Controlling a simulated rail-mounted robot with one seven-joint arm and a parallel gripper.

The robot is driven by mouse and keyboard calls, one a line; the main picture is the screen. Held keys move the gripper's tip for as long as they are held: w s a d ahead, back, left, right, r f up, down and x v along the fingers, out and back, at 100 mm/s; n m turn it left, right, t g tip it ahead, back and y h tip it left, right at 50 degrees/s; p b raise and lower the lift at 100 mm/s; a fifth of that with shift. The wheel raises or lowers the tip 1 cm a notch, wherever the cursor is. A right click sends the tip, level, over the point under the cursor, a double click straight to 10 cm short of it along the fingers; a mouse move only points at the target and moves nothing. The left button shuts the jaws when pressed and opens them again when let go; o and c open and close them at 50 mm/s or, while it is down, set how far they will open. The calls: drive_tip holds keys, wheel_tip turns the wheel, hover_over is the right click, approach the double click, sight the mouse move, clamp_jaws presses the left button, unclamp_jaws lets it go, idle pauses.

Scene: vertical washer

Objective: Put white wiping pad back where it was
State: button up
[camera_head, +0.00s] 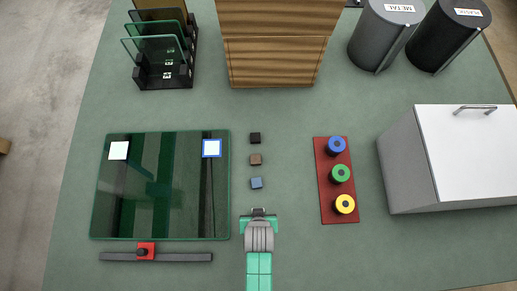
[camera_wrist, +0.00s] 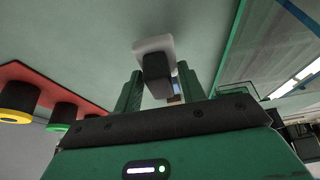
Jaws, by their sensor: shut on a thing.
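My gripper (camera_head: 258,215) is just right of the glass panel's lower right corner, in line below a column of small pads. In the wrist view, my gripper (camera_wrist: 158,88) is shut on the black handle of the white wiping pad (camera_wrist: 142,45). The pad's pale rounded base shows beyond the handle. In the head view the pad is mostly hidden by my gripper. I cannot tell whether it touches the table. The column holds a blue pad (camera_head: 256,183), a brown pad (camera_head: 256,160) and a black pad (camera_head: 255,138).
The glass panel (camera_head: 140,236) lies left, bearing a white square (camera_head: 118,150) and a blue-edged white square (camera_head: 212,148). A squeegee-like bar (camera_head: 180,257) lies below it. A red board (camera_head: 326,200) with three coloured knobs and a white-fronted cabinet (camera_head: 470,150) stand right.

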drive_tip(key=shift+w+d+f, duration=0.1)
drive_tip(key=shift+w+d, duration=0.1)
drive_tip(key=shift+w, duration=0.05)
drive_tip(key=b+x, duration=0.1)
drive_tip(key=x, duration=0.1)
drive_tip(key=b+x, duration=0.1)
drive_tip(key=shift+s+d+f+b, duration=0.15)
drive_tip(key=shift+s+d+b, duration=0.05)
drive_tip(key=shift+d+b, duration=0.15)
drive_tip(key=shift+s+f, duration=0.15)
drive_tip(key=shift+f, duration=0.15)
drive_tip(key=shift+a+r, duration=0.1)
drive_tip(key=shift+r, duration=0.05)
drive_tip(key=o, duration=1.1)
drive_tip(key=p+v, duration=0.5)
drive_tip(key=v, duration=0.7)
drive_tip(key=shift+p, duration=0.35)
